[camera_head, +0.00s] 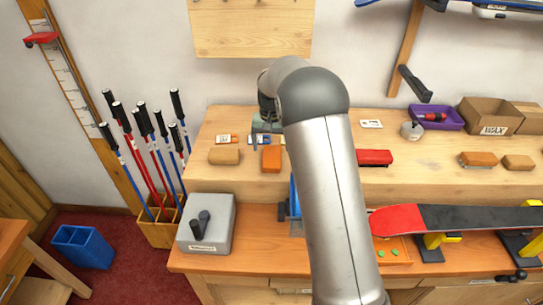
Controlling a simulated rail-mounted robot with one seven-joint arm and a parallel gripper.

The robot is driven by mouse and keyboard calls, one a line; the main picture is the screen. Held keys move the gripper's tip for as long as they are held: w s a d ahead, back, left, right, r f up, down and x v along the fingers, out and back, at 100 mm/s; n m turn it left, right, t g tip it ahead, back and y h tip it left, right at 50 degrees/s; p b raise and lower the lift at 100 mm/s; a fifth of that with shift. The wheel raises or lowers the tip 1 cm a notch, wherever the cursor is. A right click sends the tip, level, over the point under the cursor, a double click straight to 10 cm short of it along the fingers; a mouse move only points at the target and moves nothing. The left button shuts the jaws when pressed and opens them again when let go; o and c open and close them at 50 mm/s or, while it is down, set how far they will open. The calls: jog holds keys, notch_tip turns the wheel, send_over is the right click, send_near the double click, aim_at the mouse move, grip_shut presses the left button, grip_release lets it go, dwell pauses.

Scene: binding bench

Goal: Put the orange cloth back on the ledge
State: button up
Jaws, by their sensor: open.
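A small flat-sided bright orange piece (271,158) lies on the raised wooden ledge (335,180), left of my forearm. It may be the folded orange cloth, but at this size I cannot tell cloth from block. My arm reaches up over the bench and bends down at the wrist. My gripper (266,124) is small in the picture, above and behind the orange piece, and looks apart from it. Its fingers are hard to make out, and I see nothing held in it. My forearm hides part of the ledge and bench.
A red block (374,158), purple tray (437,117) and cardboard box (487,115) stand right. Below are a grey box (206,224), a blue clamp (294,200) and a red-tipped ski (440,218).

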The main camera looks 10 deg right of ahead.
aim_at(271, 159)
notch_tip(271, 159, up, 7)
jog(key=shift+f+b, duration=0.2)
jog(key=shift+b, duration=0.15)
dwell(0.4)
